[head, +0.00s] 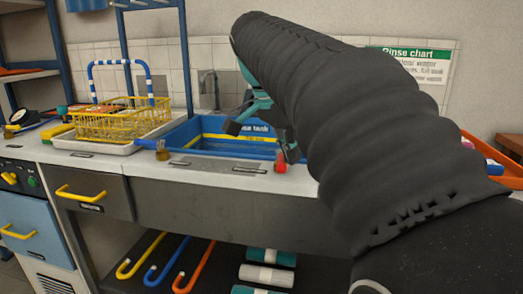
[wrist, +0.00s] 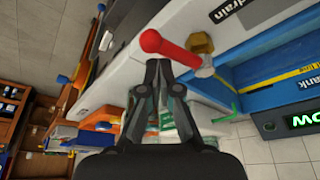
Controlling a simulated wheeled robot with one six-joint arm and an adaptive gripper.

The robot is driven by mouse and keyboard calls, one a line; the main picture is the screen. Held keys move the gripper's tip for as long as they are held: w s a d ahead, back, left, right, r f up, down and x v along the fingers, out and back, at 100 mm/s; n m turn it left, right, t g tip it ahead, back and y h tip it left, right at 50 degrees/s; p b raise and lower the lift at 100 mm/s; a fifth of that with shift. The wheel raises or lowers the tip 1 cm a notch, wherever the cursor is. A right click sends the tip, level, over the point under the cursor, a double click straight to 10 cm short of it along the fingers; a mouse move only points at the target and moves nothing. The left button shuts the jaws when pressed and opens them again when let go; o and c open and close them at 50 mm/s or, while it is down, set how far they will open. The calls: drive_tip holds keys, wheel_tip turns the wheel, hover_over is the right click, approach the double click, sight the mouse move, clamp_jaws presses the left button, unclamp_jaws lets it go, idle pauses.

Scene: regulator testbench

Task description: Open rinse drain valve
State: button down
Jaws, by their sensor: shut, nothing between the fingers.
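The rinse drain valve shows in the wrist view as a red-ended lever (wrist: 160,45) beside a brass fitting (wrist: 201,42), under a dark label reading "drain" (wrist: 232,12). In the head view the red end (head: 281,168) is at the counter's front edge, in front of the blue rinse tank (head: 185,134). My gripper (wrist: 158,68) is shut and empty, its fingertips just below the red lever in the wrist view. I cannot tell whether they touch it. In the head view my arm hides much of the right side.
A yellow basket (head: 120,122) stands in a white tray left of the tank. A tap (head: 208,90) is behind the tank. Coloured hooked rods (head: 165,262) and rolls (head: 267,275) lie under the counter. A green-lit display (wrist: 300,121) shows at the wrist view's right.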

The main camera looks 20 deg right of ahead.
drive_tip(key=shift+a+f, duration=0.1)
drive_tip(key=d, duration=0.1)
drive_tip(key=s+d, duration=0.1)
drive_tip(key=d+r+p, duration=0.1)
drive_tip(key=shift+s+d, duration=0.2)
drive_tip(key=shift+s, duration=0.2)
drive_tip(key=w+v, duration=0.1)
drive_tip(key=v, duration=0.8)
drive_tip(key=shift+w+r, duration=0.4)
drive_tip(key=shift+d, duration=0.15)
